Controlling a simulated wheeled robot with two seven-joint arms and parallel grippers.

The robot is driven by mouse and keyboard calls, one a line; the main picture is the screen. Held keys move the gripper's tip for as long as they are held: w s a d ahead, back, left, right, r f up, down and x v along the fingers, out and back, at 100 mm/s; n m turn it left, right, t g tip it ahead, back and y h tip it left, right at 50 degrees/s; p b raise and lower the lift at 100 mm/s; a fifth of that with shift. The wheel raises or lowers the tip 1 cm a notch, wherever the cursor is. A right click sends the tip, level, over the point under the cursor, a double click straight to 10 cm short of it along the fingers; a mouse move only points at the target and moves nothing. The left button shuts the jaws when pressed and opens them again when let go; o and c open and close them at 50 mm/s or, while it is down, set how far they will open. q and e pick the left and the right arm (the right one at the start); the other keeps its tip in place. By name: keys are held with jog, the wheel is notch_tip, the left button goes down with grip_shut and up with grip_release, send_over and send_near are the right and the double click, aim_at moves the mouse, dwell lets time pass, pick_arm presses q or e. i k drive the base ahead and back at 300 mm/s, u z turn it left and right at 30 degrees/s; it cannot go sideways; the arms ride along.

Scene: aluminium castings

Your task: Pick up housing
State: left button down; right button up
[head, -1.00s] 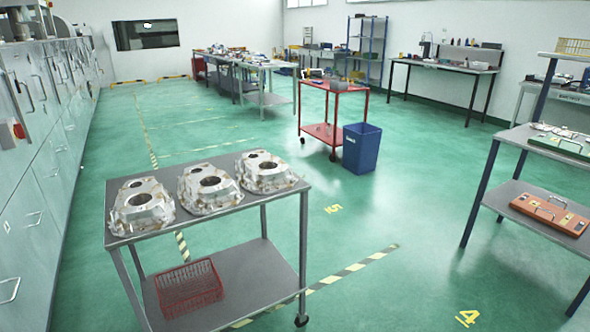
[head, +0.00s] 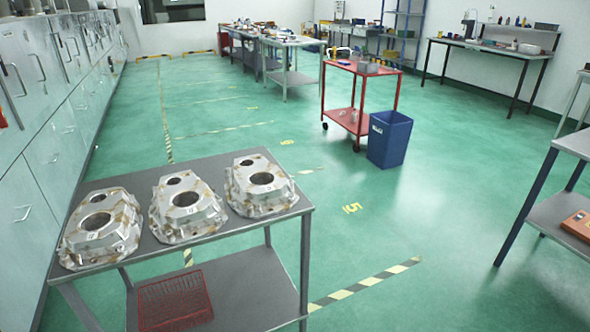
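Three silver cast aluminium housings stand in a row on the grey top of a metal cart (head: 262,226) in the head view. The left housing (head: 78,240) is nearest the cart's left edge. The middle housing (head: 182,222) and the right housing (head: 255,203) stand beside it. Each has a large round bore, a smaller opening behind it and brownish patches. Neither of my grippers shows in this view.
A red wire basket (head: 192,308) sits on the cart's lower shelf. Grey cabinets (head: 50,150) line the left. A blue bin (head: 388,140) stands beside a red cart (head: 362,68). A dark-legged shelf (head: 545,215) is at right. Green floor between is open.

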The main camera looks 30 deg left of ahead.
aim_at(254, 178)
jog(key=u, duration=0.65)
jog(key=i, duration=1)
jog(key=u, duration=1.05)
